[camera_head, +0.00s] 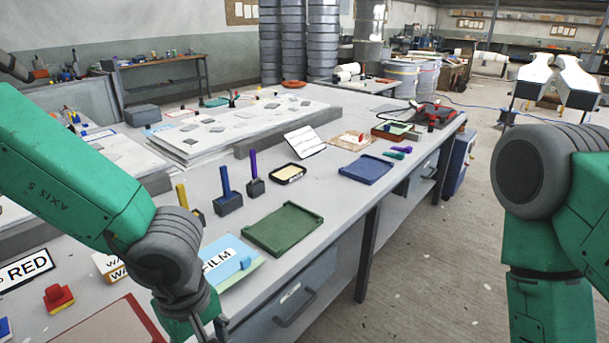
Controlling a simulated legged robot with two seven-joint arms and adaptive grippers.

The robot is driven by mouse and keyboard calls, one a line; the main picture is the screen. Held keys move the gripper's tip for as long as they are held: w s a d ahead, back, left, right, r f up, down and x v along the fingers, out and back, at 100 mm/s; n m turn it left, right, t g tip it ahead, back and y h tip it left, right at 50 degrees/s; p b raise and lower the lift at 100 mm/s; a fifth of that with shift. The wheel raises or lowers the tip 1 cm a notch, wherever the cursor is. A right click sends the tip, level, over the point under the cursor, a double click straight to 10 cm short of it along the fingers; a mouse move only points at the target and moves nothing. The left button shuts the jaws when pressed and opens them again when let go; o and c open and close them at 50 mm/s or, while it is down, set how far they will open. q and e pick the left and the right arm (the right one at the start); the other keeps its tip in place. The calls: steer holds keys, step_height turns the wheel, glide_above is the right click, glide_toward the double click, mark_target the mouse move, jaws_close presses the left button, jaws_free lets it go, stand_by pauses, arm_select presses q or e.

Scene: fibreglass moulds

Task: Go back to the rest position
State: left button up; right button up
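My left arm comes in from the left over the bench (245,305) and bends down at a grey joint. Its lower end runs out of the bottom edge, and I cannot see its gripper. My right arm stands at the right edge, over the floor beside the bench. Its gripper is not in view either. Nothing held by either hand can be seen.
On the bench lie a green tray (284,229), a blue tray (367,168), a blue film box (228,260), upright-handled tools (227,192) and a red stamp-like block (58,298). The red tray (105,328) is partly cut off. The floor (425,250) right of the bench is clear.

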arm_select(q)
steer(key=s+a+f+m+t+y+b, duration=0.1)
steer(key=s+a+f+m+b, duration=0.15)
steer(key=a+f, duration=0.45)
steer(key=s+a+f+m+t+y+b, duration=0.1)
steer(key=a+f+m+b, duration=0.15)
steer(key=f, duration=0.85)
steer(key=s+a+f+m+g+h+b, duration=0.1)
steer(key=s+a+f+m+h+b, duration=0.1)
steer(key=s+f, duration=0.9)
steer(key=s+a+m+b, duration=0.1)
steer(key=m+b, duration=0.1)
steer(key=m, duration=0.1)
steer(key=shift+a, duration=0.15)
arm_select(e)
step_height(320, 180, down, 10)
steer(key=shift+w+r, duration=0.15)
steer(key=shift+w, duration=0.1)
arm_select(q)
steer(key=shift+d+r, duration=0.1)
steer(key=shift+d, duration=0.25)
arm_select(e)
steer(key=shift+d, duration=0.25)
arm_select(q)
steer(key=shift+a, duration=0.2)
arm_select(e)
steer(key=shift+a, duration=0.2)
